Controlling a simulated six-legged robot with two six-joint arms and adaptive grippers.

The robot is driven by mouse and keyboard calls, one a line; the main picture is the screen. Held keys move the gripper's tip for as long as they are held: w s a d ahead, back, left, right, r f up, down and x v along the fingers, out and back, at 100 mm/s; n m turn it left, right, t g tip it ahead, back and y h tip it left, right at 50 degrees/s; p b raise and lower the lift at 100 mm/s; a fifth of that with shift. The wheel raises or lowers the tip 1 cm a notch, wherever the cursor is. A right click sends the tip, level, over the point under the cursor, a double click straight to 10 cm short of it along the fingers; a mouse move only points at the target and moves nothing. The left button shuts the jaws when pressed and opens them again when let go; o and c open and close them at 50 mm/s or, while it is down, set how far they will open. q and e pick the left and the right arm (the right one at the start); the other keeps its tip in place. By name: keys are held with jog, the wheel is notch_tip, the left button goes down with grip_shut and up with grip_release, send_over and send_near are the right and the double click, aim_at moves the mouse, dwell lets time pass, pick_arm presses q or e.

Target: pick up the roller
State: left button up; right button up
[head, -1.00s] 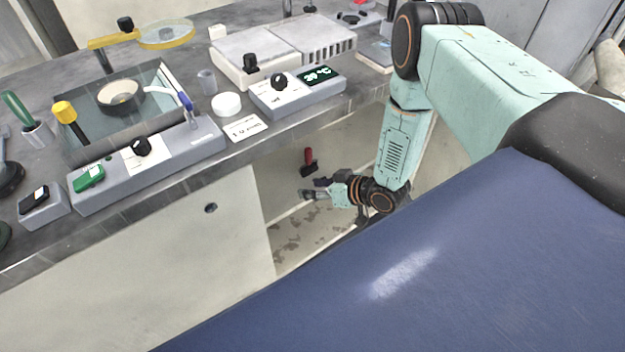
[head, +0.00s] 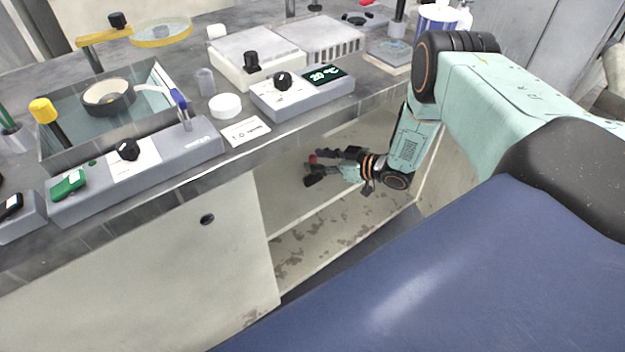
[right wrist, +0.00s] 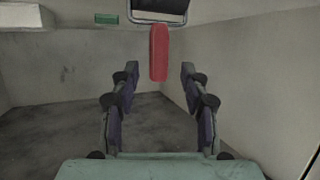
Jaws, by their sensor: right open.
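The roller shows in the right wrist view as a red handle (right wrist: 159,52) with a dark head beyond it at the top edge. It is straight ahead, centred between my fingers, with its near end around the fingertips. In the head view my right gripper (head: 312,167) reaches into the open bay under the bench. My left gripper is out of view.
The steel bench top (head: 232,143) overhangs the bay, with a control box (head: 300,98) near its edge. A pale cabinet panel (head: 150,265) bounds the bay at left. The bay has pale walls and a stained floor (head: 330,240). A green marking (right wrist: 106,18) shows on its wall.

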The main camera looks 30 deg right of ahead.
jog(key=x, duration=0.2)
jog(key=shift+w+f+b, duration=0.25)
jog(key=shift+b, duration=0.15)
jog(key=shift+r, duration=0.1)
jog(key=shift+r, duration=0.1)
jog(key=shift+c, duration=0.2)
grip_shut()
